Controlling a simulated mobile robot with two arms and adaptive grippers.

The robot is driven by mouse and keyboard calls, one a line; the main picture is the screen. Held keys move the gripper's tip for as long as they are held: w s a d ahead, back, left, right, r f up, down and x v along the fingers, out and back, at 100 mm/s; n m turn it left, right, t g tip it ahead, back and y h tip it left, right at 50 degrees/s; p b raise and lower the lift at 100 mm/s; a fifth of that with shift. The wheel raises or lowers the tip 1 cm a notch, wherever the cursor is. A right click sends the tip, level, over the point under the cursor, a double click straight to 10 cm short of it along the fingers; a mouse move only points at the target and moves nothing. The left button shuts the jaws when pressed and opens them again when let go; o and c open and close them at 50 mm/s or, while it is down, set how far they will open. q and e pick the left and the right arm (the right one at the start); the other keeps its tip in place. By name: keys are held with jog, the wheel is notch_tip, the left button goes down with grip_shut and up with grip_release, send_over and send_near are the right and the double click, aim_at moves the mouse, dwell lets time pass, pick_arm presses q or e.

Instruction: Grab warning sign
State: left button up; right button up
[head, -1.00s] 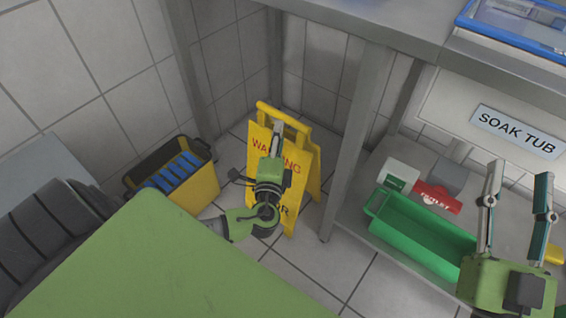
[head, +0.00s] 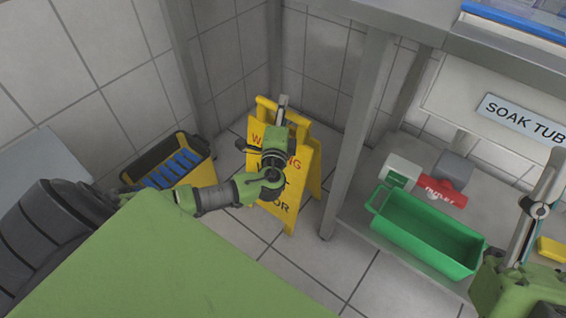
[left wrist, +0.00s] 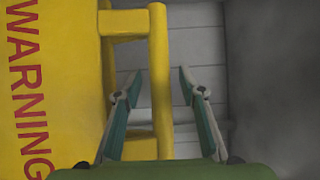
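The yellow warning sign (head: 307,165) stands on the tiled floor as an A-frame, its red "WARNING" lettering partly hidden by my left gripper and arm. My left gripper (head: 283,99) is at its top edge. In the left wrist view, my left gripper (left wrist: 158,80) is open, with the yellow top bar of the sign (left wrist: 160,45) running between the two fingers, closer to the left one; the fingers look apart from it. My right gripper (head: 545,190) is at the right edge, away from the sign, its fingers overlapping in view.
A yellow and black bucket (head: 203,172) with blue slats stands left of the sign. A table leg (head: 350,150) is close on its right. A green tub (head: 425,236), a white and green box (head: 399,172) and a red item (head: 440,191) sit on the lower shelf.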

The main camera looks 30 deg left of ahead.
pick_arm(q)
grip_shut()
jog(key=shift+r, duration=0.1)
